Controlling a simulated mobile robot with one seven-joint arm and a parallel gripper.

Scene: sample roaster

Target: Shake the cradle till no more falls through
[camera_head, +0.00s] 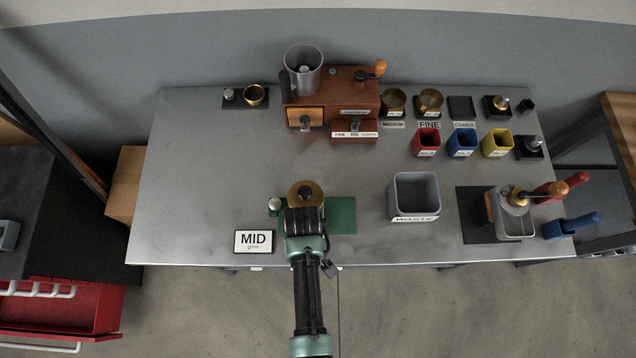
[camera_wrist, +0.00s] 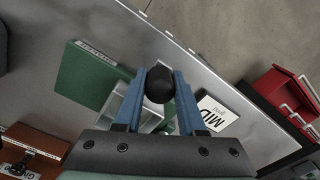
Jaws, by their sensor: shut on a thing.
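My gripper (camera_head: 303,210) is over the green base (camera_head: 342,215) at the front middle of the table. In the wrist view its blue fingers (camera_wrist: 159,88) are shut on a round black knob (camera_wrist: 160,84). A pale grey box-like part (camera_wrist: 122,108), perhaps the cradle, shows beneath the fingers on the green base (camera_wrist: 84,76). In the head view a round brass part (camera_head: 306,186) shows just beyond the fingertips. My gripper and arm hide most of what lies below, so I cannot see whether anything falls through.
The MID card (camera_head: 253,241) lies left of the base, and a small silver knob (camera_head: 274,204) stands at its left end. The grey waste bin (camera_head: 414,195) stands to the right. The brown grinder (camera_head: 340,92) and several coloured cups stand at the back. The table's left side is clear.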

